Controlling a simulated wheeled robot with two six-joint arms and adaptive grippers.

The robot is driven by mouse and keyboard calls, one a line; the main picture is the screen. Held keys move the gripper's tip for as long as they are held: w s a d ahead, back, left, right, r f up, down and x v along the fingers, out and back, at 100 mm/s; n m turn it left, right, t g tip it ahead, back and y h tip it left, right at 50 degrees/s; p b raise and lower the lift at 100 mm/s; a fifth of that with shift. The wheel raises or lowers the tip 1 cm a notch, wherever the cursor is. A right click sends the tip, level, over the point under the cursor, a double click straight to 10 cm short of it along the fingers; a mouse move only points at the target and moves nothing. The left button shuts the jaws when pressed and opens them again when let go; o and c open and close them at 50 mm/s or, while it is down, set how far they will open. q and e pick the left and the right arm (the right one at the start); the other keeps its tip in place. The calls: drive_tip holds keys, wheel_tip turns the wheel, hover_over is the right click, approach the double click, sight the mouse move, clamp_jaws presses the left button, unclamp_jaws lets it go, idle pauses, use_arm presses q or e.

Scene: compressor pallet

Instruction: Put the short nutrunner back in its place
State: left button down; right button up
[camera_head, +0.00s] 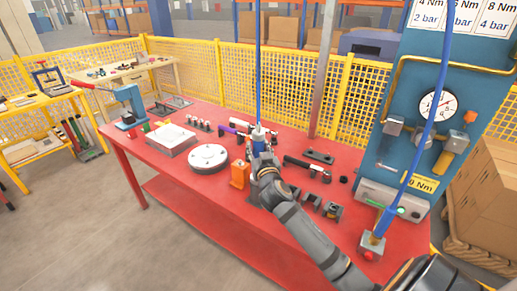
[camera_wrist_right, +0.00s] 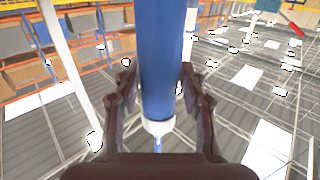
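A blue nutrunner (camera_head: 259,143) hangs upright on a straight blue hose over the red table, with a white collar at its upper end. My right gripper (camera_head: 262,160) is at its body. In the right wrist view, the blue body (camera_wrist_right: 162,60) lies between the two dark fingers, which appear closed around it, and the collar (camera_wrist_right: 158,127) shows near the palm. An orange holder (camera_head: 239,175) stands on the table just left of my right gripper. The gripper hides part of the nutrunner's lower end. My left gripper is not in view.
On the red table (camera_head: 185,200) are a round white flange (camera_head: 208,157), a square plate (camera_head: 170,139), and several dark fittings. A second blue tool with a hose (camera_head: 377,238) stands at the right by the blue gauge panel (camera_head: 425,60). Yellow mesh fencing runs behind.

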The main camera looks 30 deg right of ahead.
drive_tip(key=shift+o, duration=1.3)
drive_tip(key=shift+s+f, duration=0.1)
drive_tip(key=shift+f, duration=0.15)
drive_tip(key=v, duration=1.2)
drive_tip(key=shift+r, duration=0.2)
